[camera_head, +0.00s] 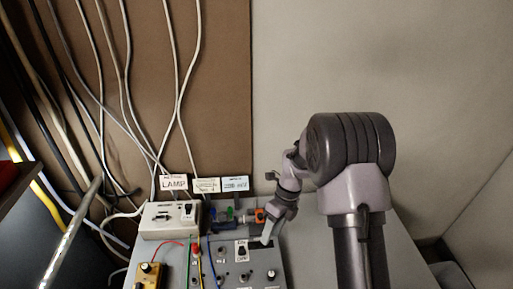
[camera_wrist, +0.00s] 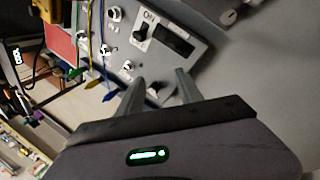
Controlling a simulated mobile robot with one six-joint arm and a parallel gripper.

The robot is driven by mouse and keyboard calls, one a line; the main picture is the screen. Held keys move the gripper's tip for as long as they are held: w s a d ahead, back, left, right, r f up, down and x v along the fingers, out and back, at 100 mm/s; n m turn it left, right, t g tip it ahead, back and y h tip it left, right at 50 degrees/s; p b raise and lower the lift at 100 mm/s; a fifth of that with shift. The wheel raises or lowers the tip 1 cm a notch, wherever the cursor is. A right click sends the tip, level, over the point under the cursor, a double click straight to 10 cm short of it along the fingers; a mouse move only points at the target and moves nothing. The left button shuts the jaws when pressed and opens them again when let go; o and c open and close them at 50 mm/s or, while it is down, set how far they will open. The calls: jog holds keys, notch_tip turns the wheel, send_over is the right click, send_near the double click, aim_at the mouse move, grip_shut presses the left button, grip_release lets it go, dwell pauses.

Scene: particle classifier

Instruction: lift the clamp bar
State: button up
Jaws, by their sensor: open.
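I cannot clearly pick out a clamp bar in either view. A small blue and green assembly (camera_head: 226,215) with an orange piece (camera_head: 260,216) at its right sits behind the grey control panel (camera_head: 235,277) in the head view; whether the bar belongs to it I cannot tell. My gripper (camera_head: 267,241) is over the panel's upper right part. In the wrist view my gripper (camera_wrist: 158,84) is open, its two grey fingers apart with nothing held between them.
A white box (camera_head: 158,220) with a switch stands left of the assembly, behind a yellow box (camera_head: 150,276). A LAMP label (camera_head: 174,183) stands behind it. Many cables (camera_head: 125,80) hang at the left. Yellow and blue wires (camera_wrist: 92,50) cross the panel. The table's right side is bare.

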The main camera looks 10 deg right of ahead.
jog(key=s+r+n+t+b, duration=0.25)
jog(key=r+n, duration=0.25)
jog(key=r, duration=0.3)
jog(key=s+r+n+t+b, duration=0.1)
jog(key=s+r+n+t, duration=0.1)
jog(key=s+r+n, duration=0.5)
jog(key=s+r+n+t+h+b, duration=0.1)
jog(key=s+r+n+t+b, duration=0.2)
jog(key=s+n, duration=0.8)
notch_tip(320, 180, up, 2)
jog(key=shift+s+d+r+t, duration=0.2)
jog(key=shift+s+d+t, duration=0.05)
jog(key=shift+s+t, duration=0.25)
